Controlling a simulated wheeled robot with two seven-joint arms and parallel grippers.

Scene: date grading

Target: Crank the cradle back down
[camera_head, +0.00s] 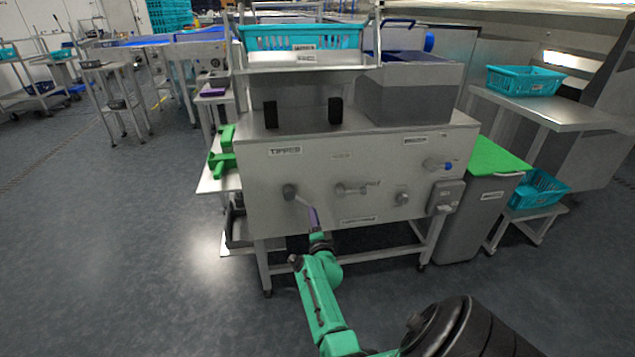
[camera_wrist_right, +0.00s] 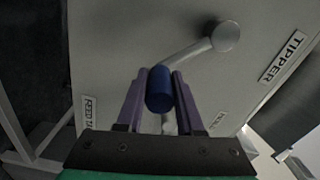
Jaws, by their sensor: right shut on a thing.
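The grey tipper machine (camera_head: 375,155) stands in front of me, with a "TIPPER" label at the left of its front panel. Its crank hub (camera_head: 289,191) is on the panel's left, and the crank arm slants down to the right. The right wrist view shows the crank arm (camera_wrist_right: 190,53) ending in a blue handle (camera_wrist_right: 159,90). My right gripper (camera_head: 314,219) is shut on this handle, with one purple finger on each side (camera_wrist_right: 159,95). A teal crate (camera_head: 302,38) sits between metal uprights at the machine's top; the cradle is hard to make out. My left gripper is not in view.
Other knobs and a lever (camera_head: 350,189) sit right of the crank. A grey bin with a green lid (camera_head: 497,157) stands to the right, near a side table (camera_head: 560,115) with a teal crate (camera_head: 524,80). Green parts (camera_head: 223,160) stick out at the left. Floor at left is clear.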

